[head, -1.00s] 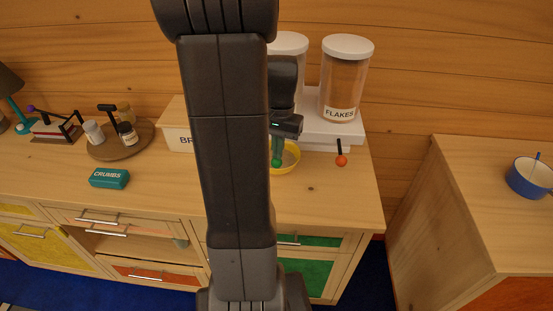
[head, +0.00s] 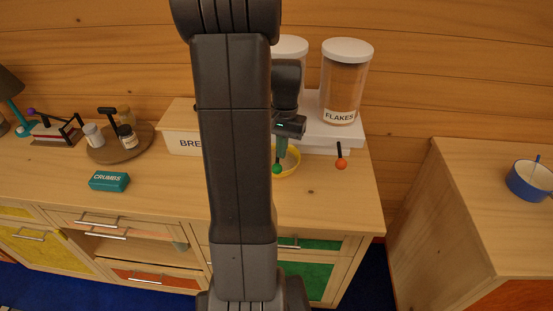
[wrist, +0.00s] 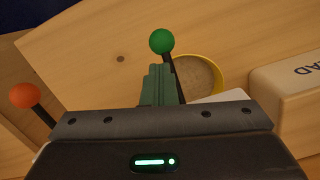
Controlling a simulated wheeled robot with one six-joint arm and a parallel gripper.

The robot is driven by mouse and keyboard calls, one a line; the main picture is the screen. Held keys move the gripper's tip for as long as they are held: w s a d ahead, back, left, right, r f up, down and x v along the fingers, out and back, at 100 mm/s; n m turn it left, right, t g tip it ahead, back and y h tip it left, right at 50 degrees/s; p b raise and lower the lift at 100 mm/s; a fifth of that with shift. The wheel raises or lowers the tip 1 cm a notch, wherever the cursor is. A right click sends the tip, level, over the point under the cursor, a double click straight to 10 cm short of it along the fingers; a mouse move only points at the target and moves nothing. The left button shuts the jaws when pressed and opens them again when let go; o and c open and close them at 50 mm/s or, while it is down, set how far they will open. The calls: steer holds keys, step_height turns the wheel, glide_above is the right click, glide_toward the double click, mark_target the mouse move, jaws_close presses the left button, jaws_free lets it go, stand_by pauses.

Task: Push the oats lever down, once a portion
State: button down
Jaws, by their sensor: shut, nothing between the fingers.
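The green-knobbed lever (head: 277,169) sticks out from the dispenser's front, low over the yellow bowl; its knob also shows in the wrist view (wrist: 162,41). The canister behind it (head: 293,48) is mostly hidden by my arm, so I cannot read its label. My gripper (head: 279,152) is shut and empty, fingers pointing down, right by the green lever. In the wrist view my fingertips (wrist: 159,72) overlap the lever's dark rod just short of the knob; I cannot tell whether they touch it.
The FLAKES canister (head: 344,85) stands on the right of the white dispenser, above an orange-knobbed lever (head: 341,163). A bread box (head: 181,143) is on the left. The crumbs box (head: 109,181) lies at front left. Counter at front right is clear.

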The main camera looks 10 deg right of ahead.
step_height(320, 180, up, 14)
steer(key=w+b, duration=0.1)
steer(key=shift+d+f, duration=0.15)
steer(key=shift+d, duration=0.2)
steer(key=shift+f, duration=0.1)
stand_by(0.9)
steer(key=shift+s+a+f+p, duration=0.35)
steer(key=shift+s+f+p, duration=0.25)
steer(key=shift+p, duration=0.5)
steer(key=shift+s+a+f+p, duration=0.35)
steer(key=shift+f+p, duration=0.4)
steer(key=shift+p, duration=0.3)
steer(key=shift+s+a+f+p, duration=0.3)
steer(key=shift+s+f+p, duration=0.3)
steer(key=shift+p, duration=0.5)
steer(key=shift+w+f, duration=0.1)
